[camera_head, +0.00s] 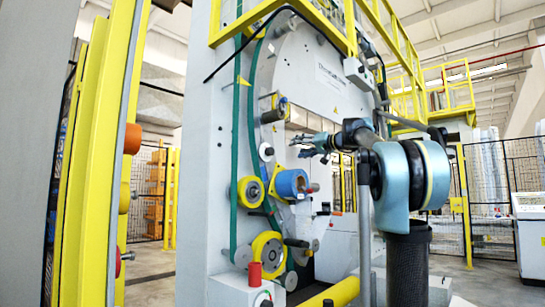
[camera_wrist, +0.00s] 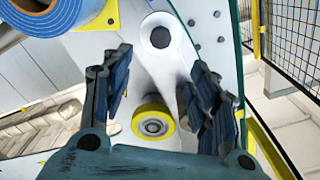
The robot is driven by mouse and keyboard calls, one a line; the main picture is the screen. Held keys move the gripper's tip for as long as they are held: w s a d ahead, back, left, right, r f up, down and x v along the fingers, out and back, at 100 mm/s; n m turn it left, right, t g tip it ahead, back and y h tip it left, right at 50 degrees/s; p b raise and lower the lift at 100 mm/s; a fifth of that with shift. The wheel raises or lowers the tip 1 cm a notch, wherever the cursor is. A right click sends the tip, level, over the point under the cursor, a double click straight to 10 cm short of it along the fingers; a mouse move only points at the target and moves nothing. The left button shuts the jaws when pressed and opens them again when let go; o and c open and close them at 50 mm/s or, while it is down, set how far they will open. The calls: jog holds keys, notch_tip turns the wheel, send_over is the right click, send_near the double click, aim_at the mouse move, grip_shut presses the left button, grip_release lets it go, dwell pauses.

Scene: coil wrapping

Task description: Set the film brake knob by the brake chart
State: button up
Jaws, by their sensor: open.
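My gripper (camera_head: 303,143) is open and empty in front of the wrapping machine's face (camera_head: 300,60), fingers pointing left. In the wrist view its two fingers (camera_wrist: 158,75) stand wide apart with nothing between the pads. A blue film roll (camera_head: 290,184) sits on a yellow bracket below the gripper; it also shows at the wrist view's upper left (camera_wrist: 38,14). A white disc with a dark centre (camera_wrist: 160,37) lies beyond the fingers, apart from them. I cannot tell which part is the film brake knob, and I cannot make out a brake chart.
Yellow rollers (camera_head: 268,250) and a green belt (camera_head: 235,140) run along the machine. One yellow roller shows between the fingers (camera_wrist: 152,122). A yellow post (camera_head: 105,150) with coloured buttons stands at left. A red-topped post (camera_head: 254,273) stands low in front. Mesh fencing (camera_head: 490,180) is at right.

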aim_at(272, 151)
jog(key=x, duration=1.6)
jog(key=shift+w+a, duration=0.15)
jog(key=shift+a, duration=0.15)
jog(key=c, duration=1.1)
